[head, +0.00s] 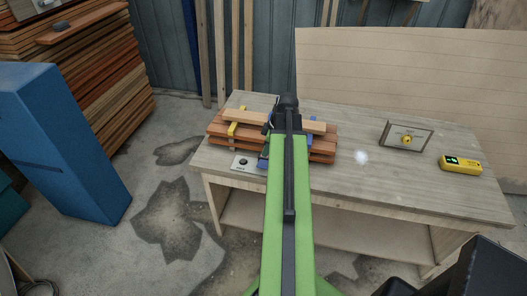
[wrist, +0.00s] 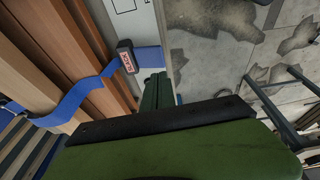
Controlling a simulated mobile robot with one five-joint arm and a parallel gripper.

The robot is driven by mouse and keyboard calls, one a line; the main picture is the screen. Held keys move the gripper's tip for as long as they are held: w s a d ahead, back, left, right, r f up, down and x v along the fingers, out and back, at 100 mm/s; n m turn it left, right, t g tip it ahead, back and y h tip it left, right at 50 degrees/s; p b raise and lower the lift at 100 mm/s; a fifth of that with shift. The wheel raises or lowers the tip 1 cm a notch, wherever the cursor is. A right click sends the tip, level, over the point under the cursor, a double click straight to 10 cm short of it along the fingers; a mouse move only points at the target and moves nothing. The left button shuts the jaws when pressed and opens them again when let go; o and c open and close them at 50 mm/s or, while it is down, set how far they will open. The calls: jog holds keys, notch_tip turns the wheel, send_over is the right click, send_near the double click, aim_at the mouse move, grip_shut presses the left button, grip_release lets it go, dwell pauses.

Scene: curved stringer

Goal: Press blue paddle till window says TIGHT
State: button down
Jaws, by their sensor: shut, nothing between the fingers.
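A blue strap (wrist: 75,98) runs over the stacked planks to a dark buckle (wrist: 126,57) in the wrist view. The buckle's small window has a red label, too small to read surely. A flat blue piece (wrist: 151,59), apparently the paddle, sticks out right of the buckle. My gripper (wrist: 157,88) is shut and empty, with its green fingertips just below that blue piece; I cannot tell if they touch. In the head view my arm covers much of the stack, and some blue (head: 263,160) shows beside it.
The plank stack (head: 218,128) lies on the workbench (head: 345,185), with a yellow strap (head: 235,122) at its left. A white plate with a black knob (head: 241,162) sits in front. A framed gauge (head: 406,137) and a yellow device (head: 460,164) stand at right.

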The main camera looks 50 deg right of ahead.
jog(key=p+v, duration=0.5)
jog(key=v, duration=0.2)
jog(key=shift+d, duration=0.15)
jog(key=shift+w, duration=0.1)
jog(key=d, duration=0.1)
jog(key=w+d+y, duration=0.1)
jog(key=shift+d+r+g, duration=0.15)
jog(key=shift+d+g, duration=0.15)
jog(key=shift+d, duration=0.05)
